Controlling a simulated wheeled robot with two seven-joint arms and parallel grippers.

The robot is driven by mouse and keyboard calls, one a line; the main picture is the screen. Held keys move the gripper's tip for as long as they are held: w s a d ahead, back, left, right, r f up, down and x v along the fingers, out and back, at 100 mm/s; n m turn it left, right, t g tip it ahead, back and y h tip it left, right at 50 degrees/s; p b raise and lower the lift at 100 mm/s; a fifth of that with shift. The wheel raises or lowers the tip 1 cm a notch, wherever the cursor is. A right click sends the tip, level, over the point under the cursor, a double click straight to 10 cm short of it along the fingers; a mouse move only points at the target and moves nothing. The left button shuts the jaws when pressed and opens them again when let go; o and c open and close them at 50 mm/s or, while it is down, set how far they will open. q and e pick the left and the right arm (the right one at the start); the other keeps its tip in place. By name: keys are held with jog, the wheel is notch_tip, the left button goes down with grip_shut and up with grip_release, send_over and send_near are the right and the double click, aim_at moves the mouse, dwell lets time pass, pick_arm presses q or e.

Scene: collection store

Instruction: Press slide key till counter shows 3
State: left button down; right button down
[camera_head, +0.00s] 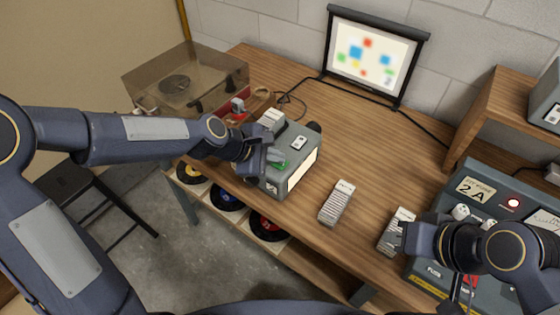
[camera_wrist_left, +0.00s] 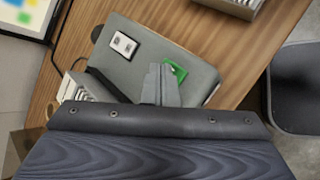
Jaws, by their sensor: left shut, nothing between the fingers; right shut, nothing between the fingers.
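The grey slide projector (camera_head: 303,168) stands on the wooden bench, with a green key (camera_head: 278,162) on its top. A small white plate with a dark middle (camera_head: 299,143) is also on top; any figure on it is too small to read. My left gripper (camera_head: 272,158) is shut and empty, with its tips at the green key. In the left wrist view the shut fingers (camera_wrist_left: 160,84) partly cover the green key (camera_wrist_left: 178,72); I cannot tell whether they touch it. The white plate (camera_wrist_left: 124,45) lies clear of them. My right gripper (camera_head: 406,234) is shut and empty, by a slide tray.
A screen (camera_head: 371,56) with blurred coloured squares stands at the back. Slide trays (camera_head: 337,203) (camera_head: 398,228) lie on the bench. A control box (camera_head: 484,192) with a red lamp is at the right. A record player (camera_head: 183,84) with a clear cover is at the left.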

aim_at(275, 164)
pick_arm(q)
jog(key=shift+r, duration=0.1)
jog(key=shift+r+p, duration=0.75)
notch_tip(275, 164, up, 5)
jog(key=p, duration=0.4)
jog(key=shift+p, duration=0.3)
dwell(0.6)
